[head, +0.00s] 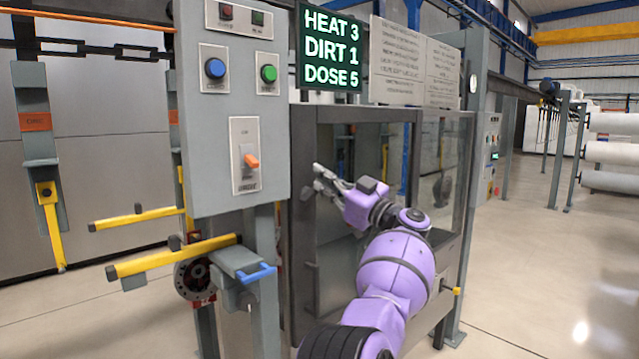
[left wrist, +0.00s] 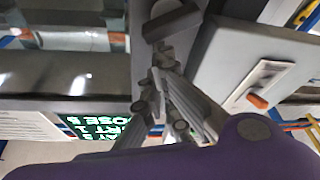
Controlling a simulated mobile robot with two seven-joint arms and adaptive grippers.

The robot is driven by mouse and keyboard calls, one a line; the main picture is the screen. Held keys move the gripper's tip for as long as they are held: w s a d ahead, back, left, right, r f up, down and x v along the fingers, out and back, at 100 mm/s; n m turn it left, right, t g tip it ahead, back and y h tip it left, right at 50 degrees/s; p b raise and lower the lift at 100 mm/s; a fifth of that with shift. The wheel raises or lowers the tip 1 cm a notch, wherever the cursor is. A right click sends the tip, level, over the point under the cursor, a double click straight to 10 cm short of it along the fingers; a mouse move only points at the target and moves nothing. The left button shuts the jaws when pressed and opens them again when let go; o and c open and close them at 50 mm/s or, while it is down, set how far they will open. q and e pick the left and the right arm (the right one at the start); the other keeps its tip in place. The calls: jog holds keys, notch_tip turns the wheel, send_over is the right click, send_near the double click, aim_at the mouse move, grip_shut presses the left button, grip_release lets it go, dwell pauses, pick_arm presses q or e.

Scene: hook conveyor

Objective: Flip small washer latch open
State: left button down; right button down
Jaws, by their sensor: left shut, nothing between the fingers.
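The washer is a dark-framed cabinet (head: 302,250) with glass panels, in the middle of the head view. A small grey piece on its left post (head: 306,192), which looks like the latch, shows just left of my gripper. In the left wrist view a grey bar on the post (left wrist: 172,22) lies just beyond the fingertips; whether they touch it I cannot tell. My left gripper (head: 318,180) is shut and empty in front of the post; its fingers also show in the left wrist view (left wrist: 160,68). My right gripper is not in view.
A grey control panel (head: 225,120) with buttons and an orange switch (head: 252,161) stands close left of the gripper. A lit sign (head: 330,50) hangs above. Yellow bars (head: 170,258) and a blue handle (head: 258,273) stick out at lower left. The floor at right is clear.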

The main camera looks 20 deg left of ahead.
pick_arm(q)
jog(key=m+t, duration=0.1)
jog(key=m, duration=0.1)
jog(key=w+m+p, duration=0.1)
jog(key=m, duration=0.1)
jog(key=shift+d+f+t, duration=0.2)
jog(key=shift+t, duration=0.2)
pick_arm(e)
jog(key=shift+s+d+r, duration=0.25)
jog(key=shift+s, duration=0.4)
pick_arm(q)
jog(key=shift+w+f, duration=0.1)
jog(key=shift+w, duration=0.05)
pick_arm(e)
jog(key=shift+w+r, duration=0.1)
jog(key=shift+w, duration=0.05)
pick_arm(q)
jog(key=shift+w, duration=0.15)
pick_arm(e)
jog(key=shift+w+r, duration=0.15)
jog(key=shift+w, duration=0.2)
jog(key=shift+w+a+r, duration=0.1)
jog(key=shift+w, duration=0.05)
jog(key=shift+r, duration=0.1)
